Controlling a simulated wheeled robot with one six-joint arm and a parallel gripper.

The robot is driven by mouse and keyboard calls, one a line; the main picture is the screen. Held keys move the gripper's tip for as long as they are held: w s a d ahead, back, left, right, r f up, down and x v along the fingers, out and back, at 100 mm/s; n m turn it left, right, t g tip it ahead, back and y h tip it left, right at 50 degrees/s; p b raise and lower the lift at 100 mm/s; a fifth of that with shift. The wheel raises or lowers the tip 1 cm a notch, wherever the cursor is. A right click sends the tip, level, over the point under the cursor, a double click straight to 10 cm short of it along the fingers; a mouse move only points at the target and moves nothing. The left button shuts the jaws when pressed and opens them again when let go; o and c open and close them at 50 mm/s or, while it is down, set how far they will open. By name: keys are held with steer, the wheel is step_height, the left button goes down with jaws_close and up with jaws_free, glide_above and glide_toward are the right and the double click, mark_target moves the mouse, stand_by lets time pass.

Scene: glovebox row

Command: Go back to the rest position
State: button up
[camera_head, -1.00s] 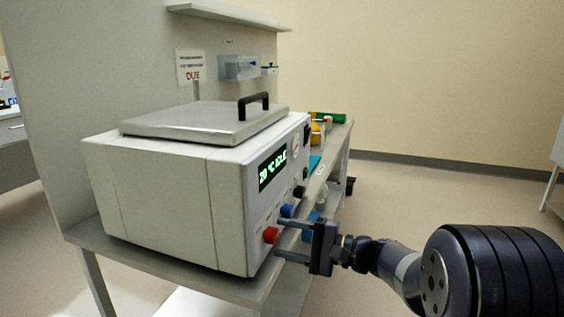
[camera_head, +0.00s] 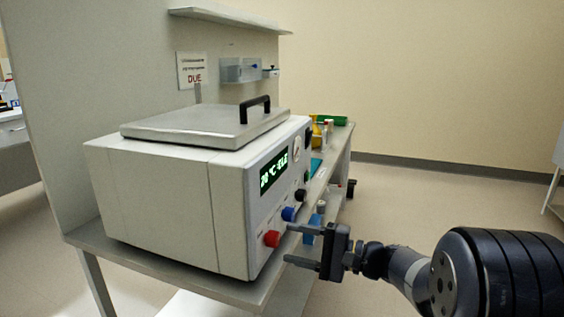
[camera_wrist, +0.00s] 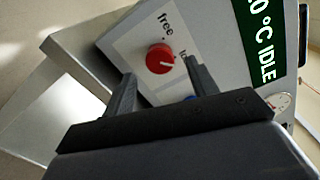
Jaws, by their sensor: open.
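My gripper (camera_head: 300,245) is open and empty, just in front of the white bath machine (camera_head: 165,205). Its two fingers point at the front panel, near the red knob (camera_head: 272,239) and the blue knob (camera_head: 288,214). In the wrist view, my gripper (camera_wrist: 160,88) has its fingers apart, with the red knob (camera_wrist: 159,59) showing beyond them. The knob's white mark points toward the right, and the word "free" stands beside it. The green display (camera_head: 273,172) reads IDLE. The blue knob is mostly hidden by a finger in the wrist view.
The machine stands on a grey bench (camera_head: 160,262) with a metal lid (camera_head: 205,125) and black handle on top. Green and yellow items (camera_head: 328,122) lie farther along the bench. A shelf (camera_head: 230,18) is on the panel behind. The floor to the right is clear.

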mark_target(278, 240)
steer(key=v, duration=0.7)
steer(key=b+x, duration=0.1)
steer(key=x, duration=1)
steer(key=shift+a, duration=0.2)
steer(key=shift+d+f+n+b, duration=0.15)
steer(key=shift+f+n+b, duration=0.1)
steer(key=shift+n+b, duration=0.75)
steer(key=shift+b, duration=0.1)
steer(key=n+b, duration=0.3)
steer(key=n, duration=0.1)
steer(key=shift+r, duration=0.15)
steer(key=n+b, duration=0.1)
steer(key=n, duration=0.3)
steer(key=shift+b, duration=0.4)
steer(key=n+b, duration=0.1)
steer(key=n, duration=0.3)
steer(key=shift+r+n, duration=0.15)
steer(key=shift+n, duration=0.15)
steer(key=n, duration=0.3)
steer(key=shift+s+d+n, duration=0.25)
steer(key=shift+d+n, duration=0.05)
steer(key=shift+d, duration=0.25)
